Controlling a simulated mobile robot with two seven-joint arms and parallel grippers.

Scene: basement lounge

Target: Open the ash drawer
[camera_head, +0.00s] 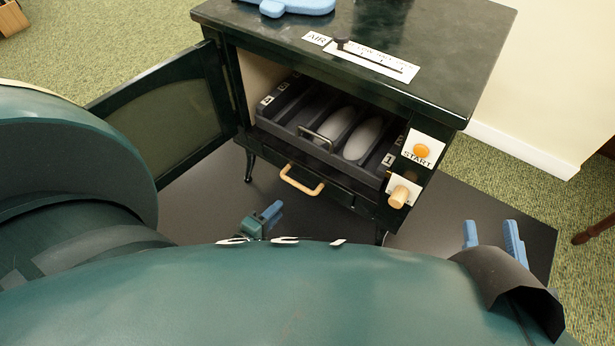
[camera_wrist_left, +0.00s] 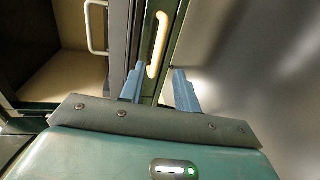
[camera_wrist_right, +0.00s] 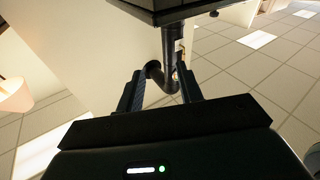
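The ash drawer (camera_head: 326,187) is the low dark front at the bottom of the green stove and looks shut. Its light wooden handle (camera_head: 302,182) sticks out below the firebox opening. In the left wrist view the handle (camera_wrist_left: 157,45) lies just beyond my left fingertips, roughly between them. My left gripper (camera_wrist_left: 157,70) is open and empty. In the head view my left gripper (camera_head: 264,217) is below and left of the handle, partly hidden by my own arm. My right gripper (camera_head: 493,226) is open and empty, low to the right of the stove.
The stove door (camera_head: 170,112) stands open to the left. A dark rack (camera_head: 283,137) with pale logs and a metal handle sits in the firebox. A START button (camera_head: 422,151) and a wooden knob (camera_head: 399,196) are on the right front. A dark floor plate (camera_head: 475,215) lies beneath.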

